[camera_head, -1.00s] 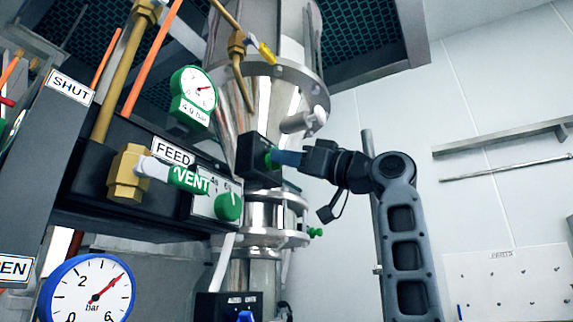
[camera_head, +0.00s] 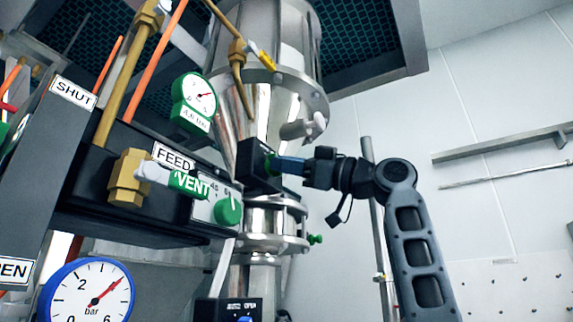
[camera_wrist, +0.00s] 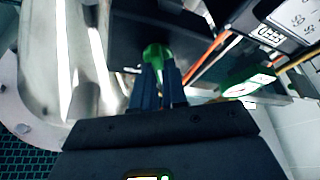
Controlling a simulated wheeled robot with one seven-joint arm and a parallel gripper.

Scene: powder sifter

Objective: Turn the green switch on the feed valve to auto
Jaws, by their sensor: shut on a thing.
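In the head view the fingers hide most of the switch. The switch's position markings cannot be read in either view.
A green VENT handle (camera_head: 190,183) and a green knob (camera_head: 229,211) are left of my gripper. A green gauge (camera_head: 196,101) stands above them, and a blue-rimmed gauge (camera_head: 88,294) is lower left. Free room lies right of my arm, before the white wall (camera_head: 490,110).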

